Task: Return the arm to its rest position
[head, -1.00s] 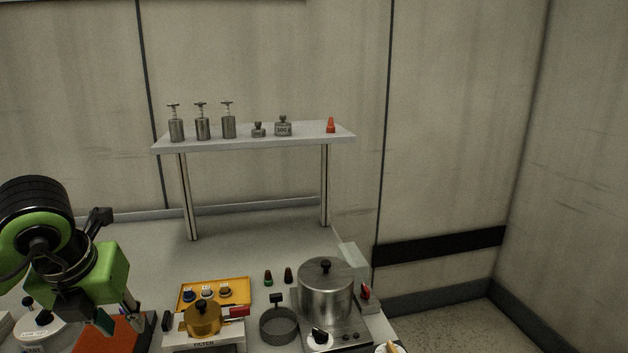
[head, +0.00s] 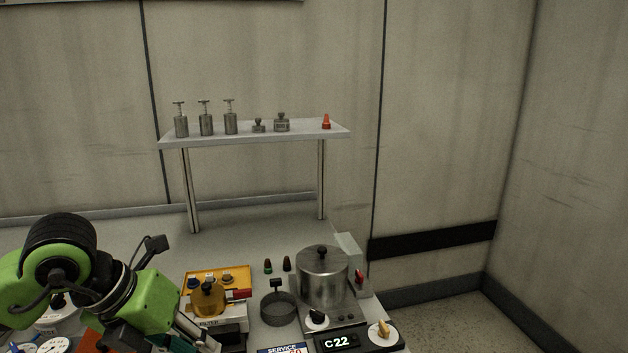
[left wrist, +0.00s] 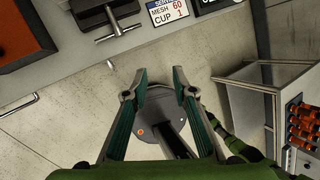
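My left arm comes in from the left in the head view, with its green and black wrist in front of the bench. Its gripper (head: 202,335) is partly cut off at the bottom of the frame. In the left wrist view the left gripper (left wrist: 158,78) has two fingers spread apart with nothing between them. Below the fingers are the floor and my own round base part. My right gripper is not in view.
The bench (head: 110,235) holds a steel pot (head: 323,278), a mesh sieve (head: 279,308), a yellow tray (head: 240,275) and a display box (head: 357,339). A shelf (head: 260,137) stands behind. In the left wrist view a cart (left wrist: 262,100) stands at right.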

